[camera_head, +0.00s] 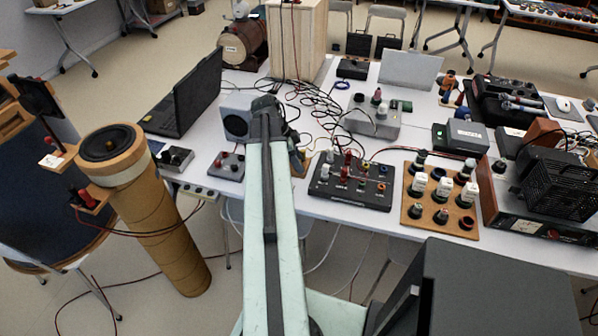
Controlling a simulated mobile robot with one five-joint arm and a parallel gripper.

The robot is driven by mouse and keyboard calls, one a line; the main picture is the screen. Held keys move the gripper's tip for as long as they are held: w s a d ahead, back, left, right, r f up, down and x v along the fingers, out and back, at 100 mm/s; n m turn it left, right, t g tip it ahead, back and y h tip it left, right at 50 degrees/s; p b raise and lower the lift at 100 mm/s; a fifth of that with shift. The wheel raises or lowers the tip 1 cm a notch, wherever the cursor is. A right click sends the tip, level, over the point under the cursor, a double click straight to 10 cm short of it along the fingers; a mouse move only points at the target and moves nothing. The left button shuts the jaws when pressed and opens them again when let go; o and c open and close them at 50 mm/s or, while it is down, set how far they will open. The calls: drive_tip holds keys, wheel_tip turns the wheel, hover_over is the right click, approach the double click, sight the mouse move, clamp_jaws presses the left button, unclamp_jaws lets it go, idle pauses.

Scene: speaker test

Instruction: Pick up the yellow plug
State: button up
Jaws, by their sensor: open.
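A black panel (350,201) with small red, pale and orange plugs or sockets lies near the front edge of the white table, right of my arm. I cannot clearly pick out a yellow plug among these small parts. A small yellow-orange patch (299,161) shows just right of my arm, left of the panel; I cannot tell what it is. My pale green arm reaches up from the bottom over the table edge, its dark joint high in front of a grey box speaker. My gripper's fingertips are hidden behind the arm.
Right of the panel stands a wooden board (410,222) with several black-and-white parts. A silver box (372,121) and tangled cables lie behind the panel. A laptop (190,97) and a tall cardboard tube (168,225) are on the left.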

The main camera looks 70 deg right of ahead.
drive_tip(key=shift+s+f, duration=0.1)
drive_tip(key=shift+f, duration=0.15)
clamp_jaws()
wheel_tip(320, 180, up, 10)
drive_tip(key=p, duration=1)
drive_tip(key=shift+r, duration=0.1)
wheel_tip(320, 180, up, 4)
drive_tip(key=p, duration=0.4)
